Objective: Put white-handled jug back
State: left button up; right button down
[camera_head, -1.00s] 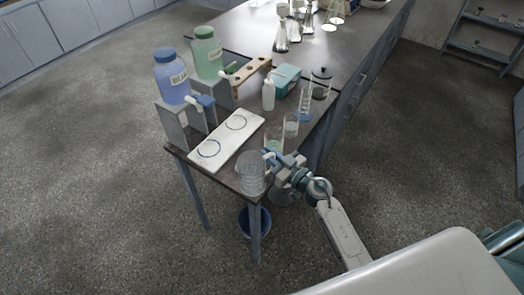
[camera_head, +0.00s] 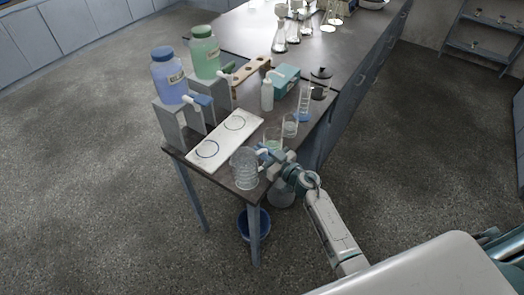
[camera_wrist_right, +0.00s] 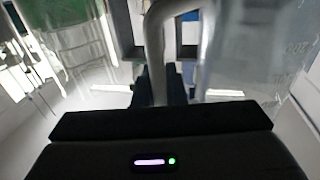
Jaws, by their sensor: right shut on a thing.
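The clear jug (camera_head: 244,168) is at the near corner of the bench, upright as far as I can tell. I cannot tell whether its base touches the bench top. My right gripper (camera_head: 267,157) is shut on its white handle, on the jug's right side. In the right wrist view the pale handle (camera_wrist_right: 158,55) stands between the fingers, and the jug's clear, marked wall (camera_wrist_right: 255,50) fills the right side. My left gripper is out of view.
A beaker with green liquid (camera_head: 272,141) stands close behind my right gripper. A white board with two ring marks (camera_head: 222,142) lies left of the jug. Blue (camera_head: 169,80) and green (camera_head: 205,56) bottles stand on raised stands. A blue bucket (camera_head: 244,224) sits below the bench corner.

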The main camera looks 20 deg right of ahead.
jog(key=c, duration=1.5)
grip_release()
jog(key=shift+b+v, duration=0.9)
jog(key=shift+v, duration=5.1)
